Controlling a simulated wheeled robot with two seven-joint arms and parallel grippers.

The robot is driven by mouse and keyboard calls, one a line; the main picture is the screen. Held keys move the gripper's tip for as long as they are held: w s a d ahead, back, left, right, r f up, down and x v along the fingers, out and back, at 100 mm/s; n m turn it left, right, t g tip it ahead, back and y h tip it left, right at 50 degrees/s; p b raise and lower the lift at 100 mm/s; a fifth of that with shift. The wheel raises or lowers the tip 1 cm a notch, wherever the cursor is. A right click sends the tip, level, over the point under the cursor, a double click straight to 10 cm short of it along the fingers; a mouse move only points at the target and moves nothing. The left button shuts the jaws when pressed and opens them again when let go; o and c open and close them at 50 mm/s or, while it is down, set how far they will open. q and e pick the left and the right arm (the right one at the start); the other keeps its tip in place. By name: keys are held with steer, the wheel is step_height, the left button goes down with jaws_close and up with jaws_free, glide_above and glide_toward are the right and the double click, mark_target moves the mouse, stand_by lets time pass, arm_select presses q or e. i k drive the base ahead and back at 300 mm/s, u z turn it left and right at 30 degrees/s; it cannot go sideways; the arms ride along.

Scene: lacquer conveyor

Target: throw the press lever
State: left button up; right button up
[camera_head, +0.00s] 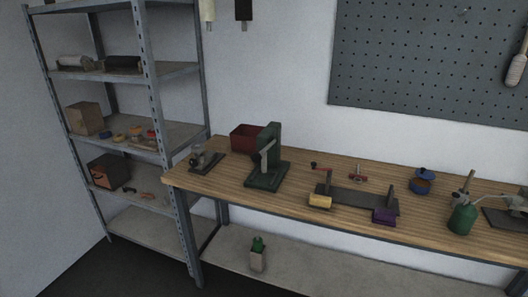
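A dark green press (273,150) stands upright on its base plate near the left part of the wooden workbench. A light grey lever (265,156) shows on its front left side, slanting downward; its exact end is too small to make out. Neither of my grippers shows in the head view, and nothing touches the press.
The workbench (240,193) runs along the wall. Near the press are a red bin (246,137), a small grey device (199,159), a yellow block (320,201) and a purple block (384,216). A green can (462,219) stands farther right. A metal shelf (150,75) stands left.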

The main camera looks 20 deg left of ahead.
mark_target(256, 157)
steer(key=k, duration=0.3)
steer(key=u, duration=0.9)
steer(key=i, duration=0.7)
steer(key=z, duration=0.4)
